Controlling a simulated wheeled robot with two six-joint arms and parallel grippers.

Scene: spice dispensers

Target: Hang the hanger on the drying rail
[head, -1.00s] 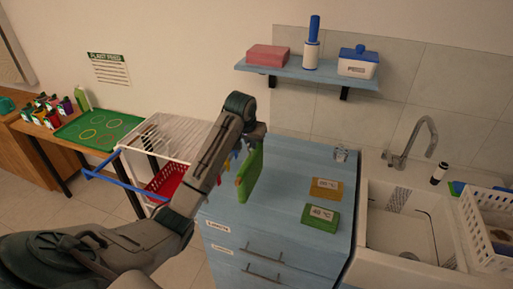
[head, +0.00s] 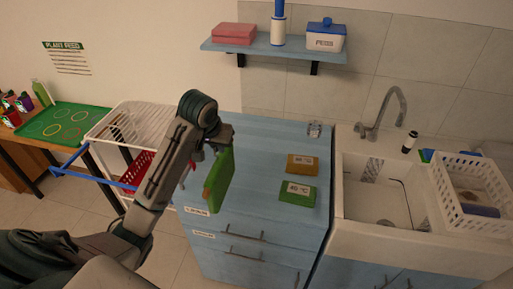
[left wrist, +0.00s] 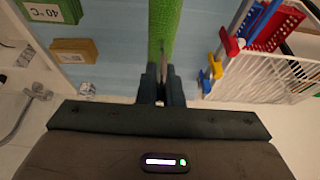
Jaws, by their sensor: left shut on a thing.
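My left gripper (head: 212,138) is shut on a thin upright green item (head: 221,182), which I take to be the hanger with its load. In the head view it hangs above the left part of the blue cabinet top. In the left wrist view the green item (left wrist: 164,28) runs up from between the closed fingers (left wrist: 162,88), with a thin grey piece at the grip. A blue bar (head: 98,180), perhaps the drying rail, sticks out by the white rack, left of my gripper. My arm hides part of the rack. My right gripper is not in view.
The white wire rack (head: 136,122) has a red basket (head: 135,170) below. Orange (head: 301,163) and green (head: 298,194) labelled packets lie on the blue cabinet top (head: 262,150). Red, blue and yellow clips (left wrist: 214,70) show beside the rack. The sink (head: 385,205) is at right.

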